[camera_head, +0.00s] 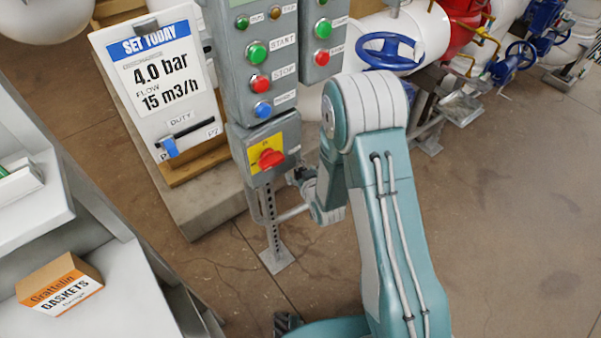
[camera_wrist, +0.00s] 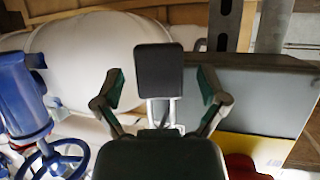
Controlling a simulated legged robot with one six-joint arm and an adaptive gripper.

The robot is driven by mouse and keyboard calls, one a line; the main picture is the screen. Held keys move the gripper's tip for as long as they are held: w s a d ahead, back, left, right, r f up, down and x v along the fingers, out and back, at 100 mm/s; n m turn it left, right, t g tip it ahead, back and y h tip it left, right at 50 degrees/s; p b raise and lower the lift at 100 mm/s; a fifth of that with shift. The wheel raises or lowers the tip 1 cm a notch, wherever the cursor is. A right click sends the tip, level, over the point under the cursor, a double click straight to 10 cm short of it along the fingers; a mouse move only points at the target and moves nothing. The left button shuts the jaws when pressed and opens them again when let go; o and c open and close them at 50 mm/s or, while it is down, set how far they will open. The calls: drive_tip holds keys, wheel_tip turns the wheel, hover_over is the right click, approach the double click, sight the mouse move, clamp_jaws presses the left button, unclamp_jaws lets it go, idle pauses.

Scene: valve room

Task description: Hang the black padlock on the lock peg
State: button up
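In the wrist view a black padlock (camera_wrist: 158,72) with a pale metal shackle (camera_wrist: 160,112) shows between the two fingers of my gripper (camera_wrist: 160,88). The fingers are spread, with a visible gap on each side of the black body. The shackle's end is hidden behind my gripper's dark housing. In the head view my gripper (camera_head: 302,178) is beside the lower right of the grey switch box (camera_head: 244,158); the padlock cannot be made out there. I cannot pick out the lock peg, nor tell whether the shackle is around it.
The switch box carries a red knob (camera_head: 271,158) on a yellow plate and stands on a perforated post (camera_head: 272,225). A sign board (camera_head: 160,80) with a blue item (camera_head: 170,147) is left. Blue handwheels (camera_head: 390,50) and pipes stand behind. Floor at right is clear.

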drive_tip(key=v, duration=0.7)
drive_tip(key=s+d+r+m+g+h, duration=0.1)
drive_tip(key=s+d+r+g+h, duration=0.15)
drive_tip(key=r, duration=0.55)
drive_tip(key=s+d+r+m+g+h, duration=0.1)
drive_tip(key=d+r, duration=0.3)
drive_tip(key=r, duration=0.5)
drive_tip(key=s+d+r+g, duration=0.1)
drive_tip(key=s+r, duration=0.4)
drive_tip(key=s, duration=0.5)
drive_tip(key=s+d+r+m+g, duration=0.1)
drive_tip(key=s+d+r+g, duration=0.1)
drive_tip(key=s+r, duration=0.4)
drive_tip(key=s, duration=0.4)
drive_tip(key=shift+m+g+h, duration=0.3)
drive_tip(key=shift+g+h, duration=0.05)
drive_tip(key=shift+d, duration=0.2)
